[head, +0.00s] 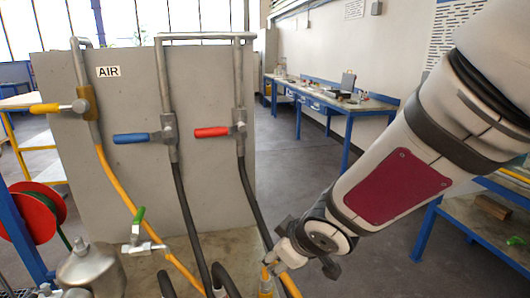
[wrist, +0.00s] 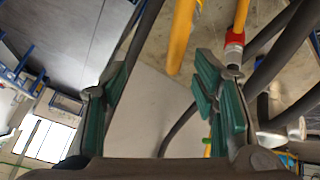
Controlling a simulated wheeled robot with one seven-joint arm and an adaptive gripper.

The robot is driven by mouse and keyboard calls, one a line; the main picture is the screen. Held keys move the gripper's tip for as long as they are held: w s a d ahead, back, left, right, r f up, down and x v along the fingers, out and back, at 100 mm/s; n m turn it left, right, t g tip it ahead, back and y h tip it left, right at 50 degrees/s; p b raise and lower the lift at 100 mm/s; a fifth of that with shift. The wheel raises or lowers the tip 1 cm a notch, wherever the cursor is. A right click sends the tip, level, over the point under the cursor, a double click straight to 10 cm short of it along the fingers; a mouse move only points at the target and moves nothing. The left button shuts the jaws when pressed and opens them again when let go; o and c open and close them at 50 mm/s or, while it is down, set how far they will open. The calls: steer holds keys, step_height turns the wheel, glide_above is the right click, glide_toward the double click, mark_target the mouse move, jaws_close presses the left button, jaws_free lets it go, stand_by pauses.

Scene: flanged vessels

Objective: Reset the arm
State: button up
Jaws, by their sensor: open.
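My gripper (wrist: 162,98) shows in the wrist view with its two green-padded fingers spread apart. I see nothing held between them; a grey surface and hoses show behind the gap. In the head view my arm reaches down from the upper right. Its wrist end is low in the middle, close to the hoses right of the grey panel (head: 72,165). The fingers are hard to make out there, and I cannot tell whether they touch a hose.
The panel carries valves with a yellow handle (head: 46,108), a blue handle (head: 132,138) and a red handle (head: 212,132). A green-handled valve (head: 139,216) and a metal vessel (head: 92,268) stand below. Yellow and black hoses crowd the gripper. A workbench (head: 490,228) stands at right.

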steer(key=s+d+r+m+h+p, duration=0.1)
steer(key=s+d+r+m+h, duration=0.15)
steer(key=s+d+r, duration=0.35)
steer(key=s+d+r+m+h, duration=0.2)
steer(key=d+r+m, duration=0.15)
steer(key=d, duration=0.35)
steer(key=s+d+r+m+g, duration=0.1)
steer(key=s+r+m, duration=0.1)
steer(key=s, duration=0.5)
steer(key=s+d+r+m+g+y+p, duration=0.1)
steer(key=s+d+r+m, duration=0.1)
steer(key=s, duration=0.6)
steer(key=shift+s+r+g, duration=0.15)
steer(key=shift+r+g, duration=0.15)
steer(key=shift+r, duration=0.25)
steer(key=shift+a, duration=0.1)
